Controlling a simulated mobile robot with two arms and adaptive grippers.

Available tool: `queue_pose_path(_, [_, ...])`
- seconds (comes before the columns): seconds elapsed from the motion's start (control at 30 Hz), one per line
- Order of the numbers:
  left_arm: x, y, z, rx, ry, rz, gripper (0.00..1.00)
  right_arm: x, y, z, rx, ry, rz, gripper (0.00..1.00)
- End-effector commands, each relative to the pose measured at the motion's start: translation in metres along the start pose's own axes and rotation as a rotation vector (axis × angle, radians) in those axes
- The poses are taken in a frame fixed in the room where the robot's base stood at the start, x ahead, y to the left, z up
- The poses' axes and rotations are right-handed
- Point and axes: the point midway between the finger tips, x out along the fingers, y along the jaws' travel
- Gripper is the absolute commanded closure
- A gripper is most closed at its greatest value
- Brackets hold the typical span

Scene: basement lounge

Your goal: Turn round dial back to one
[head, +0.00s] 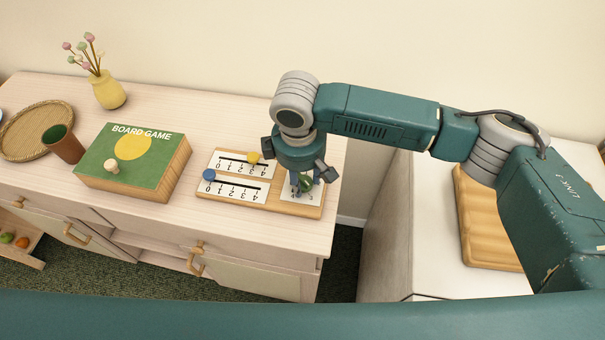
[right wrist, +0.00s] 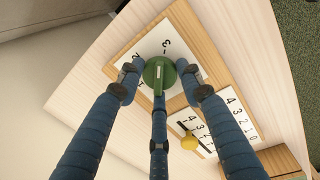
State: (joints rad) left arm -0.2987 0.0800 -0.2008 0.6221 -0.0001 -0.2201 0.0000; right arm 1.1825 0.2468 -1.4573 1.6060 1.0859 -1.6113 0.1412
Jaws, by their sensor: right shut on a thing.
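The round dial (head: 305,182) is a small green knob on a white numbered plate at the right end of a wooden board (head: 312,212). In the right wrist view the dial (right wrist: 159,72) shows from above, with a "3" and a "2" printed near its edge. A pale mark shows on the dial, but I cannot tell which number it points at. My right gripper (head: 303,184) points down over the board, its blue fingers shut around the dial; they also show in the right wrist view (right wrist: 160,82). The fingers hide part of the plate. My left gripper is out of view.
A blue slider knob (head: 209,174) and a yellow one (head: 253,157) sit on the board's numbered scales. Left of it are a board game box (head: 165,184), a brown cup (head: 66,147), a woven tray (head: 40,112) and a yellow vase (head: 107,91).

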Motion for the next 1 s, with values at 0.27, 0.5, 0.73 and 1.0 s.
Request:
queue_pose_path(0.27, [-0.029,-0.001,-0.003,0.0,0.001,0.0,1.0,-0.004,0.0,0.003,-0.217,0.018,-0.003,0.9])
queue_pose_path(0.5, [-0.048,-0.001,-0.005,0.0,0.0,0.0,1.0,-0.003,0.001,0.004,-0.443,0.044,-0.004,0.9])
queue_pose_path(0.73, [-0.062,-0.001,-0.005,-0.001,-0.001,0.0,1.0,-0.002,0.002,0.005,-0.66,0.067,-0.004,0.9])
queue_pose_path(1.0, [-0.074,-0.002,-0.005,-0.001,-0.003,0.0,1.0,-0.001,0.003,0.005,-0.914,0.097,-0.004,0.9])
